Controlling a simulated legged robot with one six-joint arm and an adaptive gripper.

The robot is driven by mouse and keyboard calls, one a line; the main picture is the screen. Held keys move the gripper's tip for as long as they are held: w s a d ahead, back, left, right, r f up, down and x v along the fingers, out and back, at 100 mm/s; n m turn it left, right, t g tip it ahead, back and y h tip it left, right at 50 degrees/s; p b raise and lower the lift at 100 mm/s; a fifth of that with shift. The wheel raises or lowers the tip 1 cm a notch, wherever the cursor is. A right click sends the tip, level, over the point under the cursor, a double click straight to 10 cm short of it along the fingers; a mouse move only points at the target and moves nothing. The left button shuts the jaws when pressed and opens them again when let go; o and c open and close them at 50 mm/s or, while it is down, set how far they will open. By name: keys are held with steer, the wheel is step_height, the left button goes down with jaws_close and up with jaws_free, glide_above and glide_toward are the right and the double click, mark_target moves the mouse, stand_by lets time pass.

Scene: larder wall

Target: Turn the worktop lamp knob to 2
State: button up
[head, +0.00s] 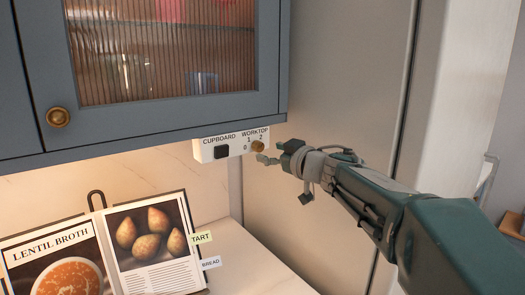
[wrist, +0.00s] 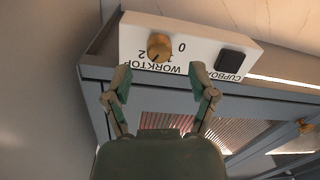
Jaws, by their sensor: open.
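The white switch panel (head: 231,143) is fixed under the cupboard and carries a brass worktop lamp knob (head: 258,147), with 0, 1 and 2 printed around it. In the wrist view the panel appears upside down, with the knob (wrist: 160,46) near its middle. A dark mark on the knob is too small to read surely. My gripper (head: 274,153) is close to the knob, on its right in the head view. In the wrist view my gripper (wrist: 158,72) is open and empty, its fingers spread below the knob and apart from it.
A black cupboard switch (head: 221,152) sits left of the knob on the same panel. The blue cupboard (head: 180,123) hangs directly above. An open cookbook (head: 150,245) stands on the worktop at lower left. A tall pale panel (head: 335,80) rises on the right.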

steer(key=v, duration=0.8)
steer(key=s+d+f+m+h, duration=0.6)
steer(key=s+d+m+h, duration=0.4)
steer(key=h, duration=0.3)
steer(key=s+a+f+g+y, duration=0.1)
steer(key=s+f+g, duration=0.3)
steer(key=s+f, duration=0.4)
steer(key=s+a+f+g+y, duration=0.1)
steer(key=s+a+f+g, duration=0.2)
steer(key=s+f, duration=0.5)
steer(key=shift+s+a+f+g+y, duration=0.35)
steer(key=shift+s+g, duration=0.35)
steer(key=shift+s, duration=0.25)
steer(key=shift+r, duration=0.1)
